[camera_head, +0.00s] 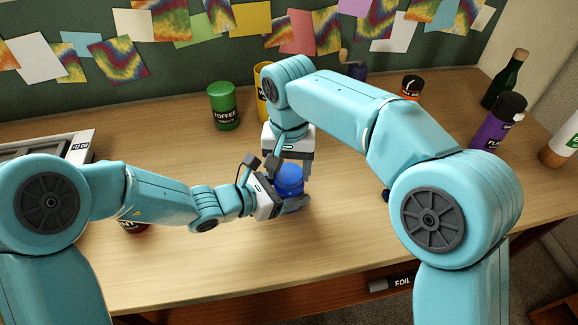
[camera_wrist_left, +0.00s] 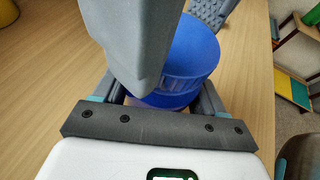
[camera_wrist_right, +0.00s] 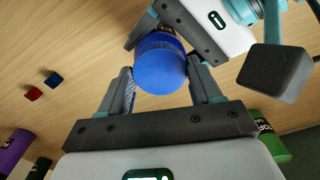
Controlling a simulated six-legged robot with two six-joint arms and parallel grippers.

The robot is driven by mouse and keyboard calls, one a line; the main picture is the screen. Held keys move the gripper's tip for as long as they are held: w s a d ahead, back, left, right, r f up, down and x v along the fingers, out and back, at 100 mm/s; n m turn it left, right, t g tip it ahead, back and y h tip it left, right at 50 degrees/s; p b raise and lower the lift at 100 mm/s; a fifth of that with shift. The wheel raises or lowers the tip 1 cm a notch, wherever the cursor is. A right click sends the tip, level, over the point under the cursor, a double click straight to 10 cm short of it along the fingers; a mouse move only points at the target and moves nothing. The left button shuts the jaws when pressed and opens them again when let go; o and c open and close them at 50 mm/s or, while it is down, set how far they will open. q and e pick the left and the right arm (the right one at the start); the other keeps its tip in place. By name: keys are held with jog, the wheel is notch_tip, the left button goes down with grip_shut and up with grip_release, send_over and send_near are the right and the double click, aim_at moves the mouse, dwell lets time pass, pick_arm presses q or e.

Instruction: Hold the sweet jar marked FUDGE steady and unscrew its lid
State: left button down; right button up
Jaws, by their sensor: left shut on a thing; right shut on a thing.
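A blue jar (camera_head: 289,181) with a blue lid (camera_wrist_right: 162,66) stands in the middle of the table. Its label is mostly hidden, so I cannot read FUDGE on it. My left gripper (camera_head: 282,199) is shut around the jar's body, coming from the left at low height. In the left wrist view the blue lid (camera_wrist_left: 192,50) rises above the jar's body, partly behind a grey finger. My right gripper (camera_head: 291,168) reaches down from above, shut on the lid, one finger on each side. The right wrist view looks onto the lid between those fingers.
A green TOFFEE jar (camera_head: 223,108) and a yellow jar (camera_head: 262,80) stand behind. A purple jar (camera_head: 496,122), green bottle (camera_head: 506,78) and white bottle (camera_head: 560,148) stand at right. A tray (camera_head: 82,143) lies at left. Red (camera_wrist_right: 33,93) and blue (camera_wrist_right: 54,79) cubes lie loose.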

jog(key=o, duration=1.1)
jog(key=shift+c, duration=0.2)
jog(key=shift+o, duration=0.6)
jog(key=shift+a, duration=0.1)
